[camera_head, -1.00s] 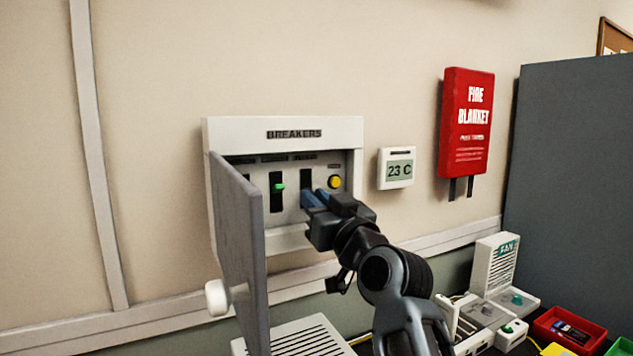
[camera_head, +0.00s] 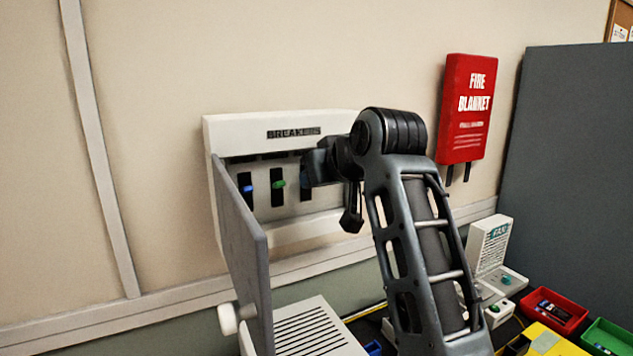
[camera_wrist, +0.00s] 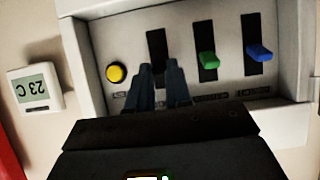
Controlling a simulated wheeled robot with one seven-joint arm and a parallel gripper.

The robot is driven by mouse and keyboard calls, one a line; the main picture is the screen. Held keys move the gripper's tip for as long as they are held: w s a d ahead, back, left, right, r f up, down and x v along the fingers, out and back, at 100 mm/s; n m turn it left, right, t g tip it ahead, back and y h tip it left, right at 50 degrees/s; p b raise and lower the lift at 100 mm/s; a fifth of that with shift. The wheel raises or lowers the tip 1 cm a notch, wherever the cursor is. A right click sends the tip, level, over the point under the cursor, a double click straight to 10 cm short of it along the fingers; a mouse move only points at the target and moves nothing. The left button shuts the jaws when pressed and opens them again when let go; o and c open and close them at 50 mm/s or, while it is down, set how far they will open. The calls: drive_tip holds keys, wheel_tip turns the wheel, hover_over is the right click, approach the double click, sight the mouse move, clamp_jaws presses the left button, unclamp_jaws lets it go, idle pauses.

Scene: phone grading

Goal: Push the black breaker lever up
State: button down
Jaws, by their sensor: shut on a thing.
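The breaker box (camera_head: 230,137) is on the wall with its grey door swung open at the left. Its blue lever (camera_head: 246,188) and green lever (camera_head: 278,184) stand in dark slots. The third slot (camera_head: 306,192) is partly covered by my gripper (camera_head: 306,176). In the wrist view, which looks upside down, my gripper (camera_wrist: 158,70) has its two dark blue fingers at this third slot (camera_wrist: 156,44), between the yellow button (camera_wrist: 116,73) and the green lever (camera_wrist: 208,60). The fingers are shut on the black lever, which they hide.
The open door (camera_head: 240,240) stands out from the box, left of my arm. A thermostat (camera_wrist: 34,88) is on the wall beside the box. A red fire blanket (camera_head: 467,108) hangs at the right. Several trays, including a red one (camera_head: 553,314), lie low at the right.

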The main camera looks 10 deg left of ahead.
drive_tip(key=shift+w+r+g+h, duration=0.1)
drive_tip(key=shift+r+g+h, duration=0.1)
drive_tip(key=shift+g+h, duration=0.15)
idle(0.4)
drive_tip(key=c, duration=1)
unclamp_jaws()
drive_tip(key=shift+a, duration=0.1)
drive_tip(key=shift+c, duration=0.2)
drive_tip(key=b+v, duration=0.1)
drive_tip(key=v, duration=0.6)
drive_tip(key=shift+d+r+b, duration=0.25)
drive_tip(key=shift+r+b, duration=0.05)
drive_tip(key=shift+b, duration=0.1)
